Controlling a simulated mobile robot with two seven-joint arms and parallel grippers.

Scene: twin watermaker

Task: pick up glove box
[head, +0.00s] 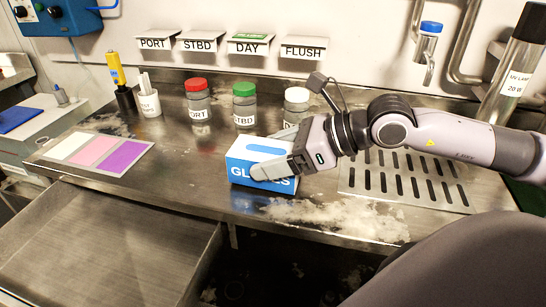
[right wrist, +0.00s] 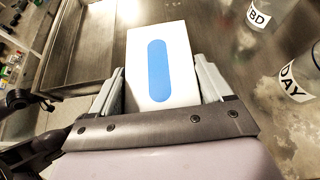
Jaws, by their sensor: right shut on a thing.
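The glove box (head: 240,152) is a blue and white carton with "GLOVES" printed on its front, standing on the steel counter. My right gripper (head: 272,168) is shut on it, with one finger across the printed front and covering some letters. In the right wrist view the white top of the glove box (right wrist: 160,55) with its blue oval opening lies between the two fingers of my right gripper (right wrist: 162,92). Whether the box touches the counter or is slightly raised, I cannot tell. My left gripper is not in view.
Behind the box stand labelled bottles with a red cap (head: 197,98), a green cap (head: 244,103) and a white cap (head: 296,103). A slotted drain plate (head: 400,185) lies to the right. A colour card (head: 98,153) lies at left. The counter's front edge is close to the box.

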